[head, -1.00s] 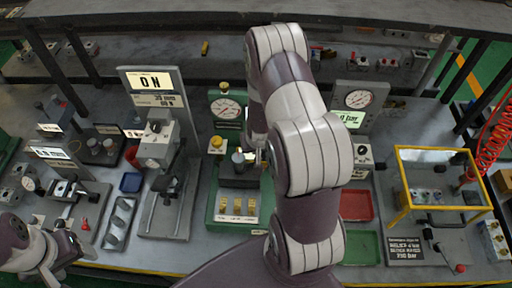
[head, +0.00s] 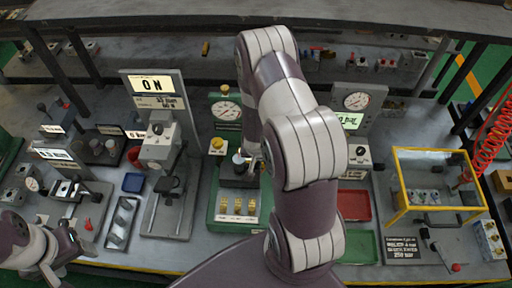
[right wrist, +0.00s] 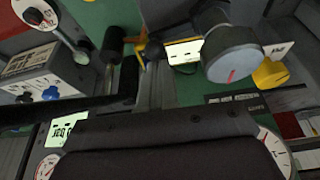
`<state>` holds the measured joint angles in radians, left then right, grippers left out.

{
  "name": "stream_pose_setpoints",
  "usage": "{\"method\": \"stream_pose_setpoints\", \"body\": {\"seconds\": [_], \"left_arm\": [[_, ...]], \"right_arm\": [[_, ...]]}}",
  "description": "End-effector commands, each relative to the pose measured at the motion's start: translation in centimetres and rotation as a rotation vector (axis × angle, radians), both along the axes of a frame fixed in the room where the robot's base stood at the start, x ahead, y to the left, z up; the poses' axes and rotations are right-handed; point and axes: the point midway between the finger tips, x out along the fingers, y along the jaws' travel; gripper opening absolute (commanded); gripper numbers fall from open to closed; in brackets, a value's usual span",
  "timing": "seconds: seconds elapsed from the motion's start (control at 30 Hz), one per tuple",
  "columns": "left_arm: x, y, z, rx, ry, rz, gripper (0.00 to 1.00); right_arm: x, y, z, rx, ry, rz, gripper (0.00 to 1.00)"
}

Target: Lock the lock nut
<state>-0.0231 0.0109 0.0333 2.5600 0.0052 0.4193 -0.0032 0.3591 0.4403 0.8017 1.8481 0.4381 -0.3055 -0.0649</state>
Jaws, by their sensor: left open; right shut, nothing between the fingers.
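The green valve station (head: 213,205) stands in the middle of the bench, with a gauge (head: 227,110), a yellow knob (head: 216,143) and a grey round knob (head: 238,159). The right wrist view shows the grey knob (right wrist: 232,54) with a red mark, and the yellow knob (right wrist: 270,73) beside it. My right gripper (right wrist: 153,62) is shut and empty, left of the grey knob in that view; I cannot tell whether it touches anything. I cannot tell which part is the lock nut. My left gripper (head: 80,250) is open at lower left, away from the green station.
A yellow-framed clear box (head: 397,177) stands farther right. A blue tray (head: 133,182) lies at left.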

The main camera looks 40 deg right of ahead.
Motion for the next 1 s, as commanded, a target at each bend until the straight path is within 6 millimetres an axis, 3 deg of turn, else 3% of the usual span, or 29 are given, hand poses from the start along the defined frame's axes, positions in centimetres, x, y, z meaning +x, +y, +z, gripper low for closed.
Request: {"method": "stream_pose_setpoints", "body": {"seconds": [0.2, 0.6, 1.0], "left_arm": [[0.0, 0.0, 2.1, 0.000, 0.000, 0.000, 0.65], [0.0, 0.0, 3.6, 0.000, 0.000, 0.000, 0.65], [0.0, 0.0, 3.8, 0.000, 0.000, 0.000, 0.65]], "right_arm": [[-1.3, 0.6, 0.4, 0.000, 0.004, -0.199, 0.00], [-2.8, 1.7, 0.1, 0.000, 0.002, -0.503, 0.00], [-3.3, 2.3, 0.0, 0.000, 0.001, -0.516, 0.00]]}}
